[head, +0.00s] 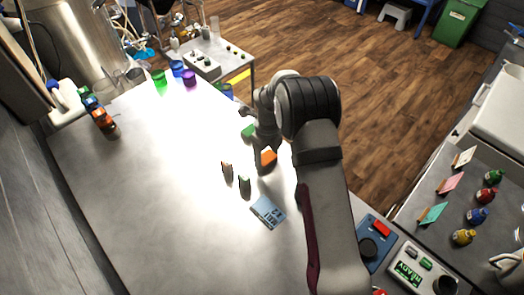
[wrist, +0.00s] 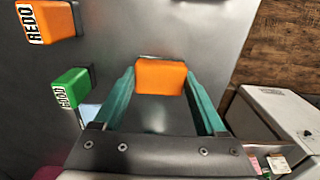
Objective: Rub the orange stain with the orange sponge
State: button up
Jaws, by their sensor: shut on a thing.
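The orange sponge (head: 268,157) is at my gripper, low over the steel table (head: 150,190). In the wrist view the orange sponge (wrist: 160,76) sits between the tips of the two teal fingers of my gripper (wrist: 162,88), which is shut on it. I cannot tell whether the sponge touches the table. I cannot make out an orange stain in either view; glare and my arm cover part of the tabletop.
An orange block marked REDO (wrist: 50,20) and a green block marked GOOD (wrist: 72,88) stand nearby. A light blue card (head: 268,211) lies on the table. A green block (head: 248,131) is beside my gripper. Colored cups (head: 189,78) stand behind.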

aim_at(281, 180)
jog(key=shift+s+d, duration=2.5)
jog(key=shift+s+a, duration=0.4)
jog(key=shift+s, duration=0.15)
jog(key=shift+w+a, duration=3.75)
jog(key=shift+w, duration=0.15)
jog(key=shift+s+d, duration=3.8)
notch_tip(281, 180, up, 8)
jog(key=shift+r, duration=0.1)
